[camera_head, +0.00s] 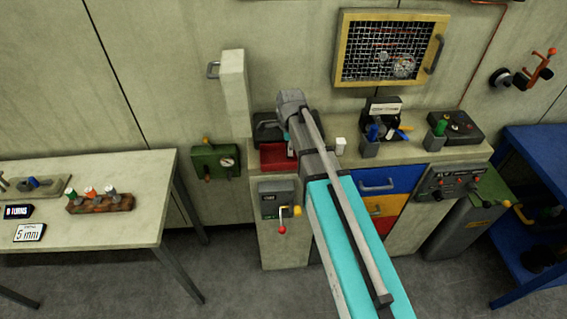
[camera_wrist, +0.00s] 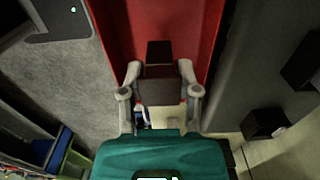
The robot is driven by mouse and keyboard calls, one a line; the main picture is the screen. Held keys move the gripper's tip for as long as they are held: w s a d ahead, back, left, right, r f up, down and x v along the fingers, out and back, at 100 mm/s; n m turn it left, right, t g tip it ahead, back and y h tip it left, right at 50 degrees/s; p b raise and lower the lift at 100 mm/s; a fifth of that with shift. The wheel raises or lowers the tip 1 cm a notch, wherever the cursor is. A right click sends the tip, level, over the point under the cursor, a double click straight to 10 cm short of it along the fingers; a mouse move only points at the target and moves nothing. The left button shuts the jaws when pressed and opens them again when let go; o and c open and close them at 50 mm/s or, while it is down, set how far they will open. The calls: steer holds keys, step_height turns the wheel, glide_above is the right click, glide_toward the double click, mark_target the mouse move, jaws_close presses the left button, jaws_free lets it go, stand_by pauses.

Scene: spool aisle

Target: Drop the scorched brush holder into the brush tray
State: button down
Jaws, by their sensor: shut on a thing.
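My gripper (camera_wrist: 160,88) is shut on the scorched brush holder (camera_wrist: 159,72), a dark blocky piece between the two grey fingers in the wrist view. The red brush tray (camera_wrist: 206,25) lies beneath and beyond the holder there, its walls on both sides. I cannot tell how high the holder is above the tray floor. In the head view the red tray (camera_head: 273,158) sits on the bench, partly covered by my arm. My fingers and the holder are hidden behind my arm in that view.
A black case (camera_head: 266,127) stands behind the tray, and a pale upright box (camera_head: 235,92) is to its left. A black stand (camera_head: 381,125) with coloured tools is to the right. A table (camera_head: 95,215) with spools stands at the left, a blue shelf (camera_head: 520,190) at the right.

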steer(key=shift+f, duration=0.1)
steer(key=shift+c, duration=1.3)
jaws_free()
step_height(320, 180, up, 7)
steer(key=p, duration=0.6)
steer(key=shift+f+p, duration=0.15)
steer(key=shift+p, duration=0.2)
steer(key=d+r+p, duration=0.3)
steer(key=r+p, duration=0.7)
steer(key=shift+d+r, duration=0.15)
steer(key=shift+r, duration=0.05)
steer(key=shift+s, duration=0.1)
